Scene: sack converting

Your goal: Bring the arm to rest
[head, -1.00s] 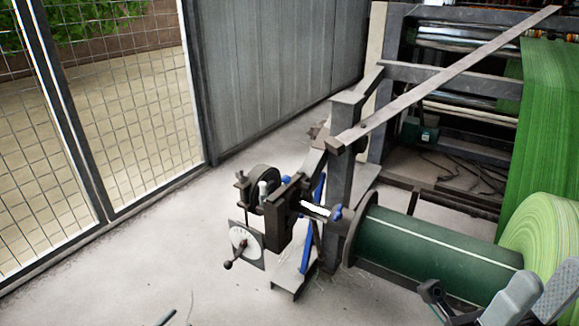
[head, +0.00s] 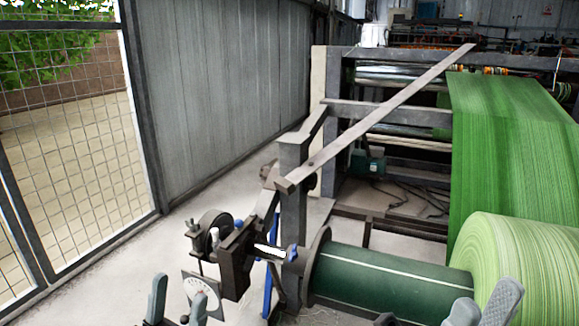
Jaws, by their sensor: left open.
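My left gripper (head: 178,296) shows at the bottom left of the head view. Its two grey fingers stand apart with nothing between them, above the pale floor. My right gripper (head: 484,303) shows at the bottom right, in front of the green roll. Its two grey fingers are spread, and I see nothing held between them. Both grippers are cut off by the lower picture edge, and most of both arms is out of view.
A dark green roller (head: 385,283) carries a large light-green roll (head: 535,255) at the right. Green sheet (head: 505,145) hangs behind it. A dark steel stand (head: 293,200) with a dial (head: 201,294) is left of the roller. A mesh fence (head: 70,150) bounds the left.

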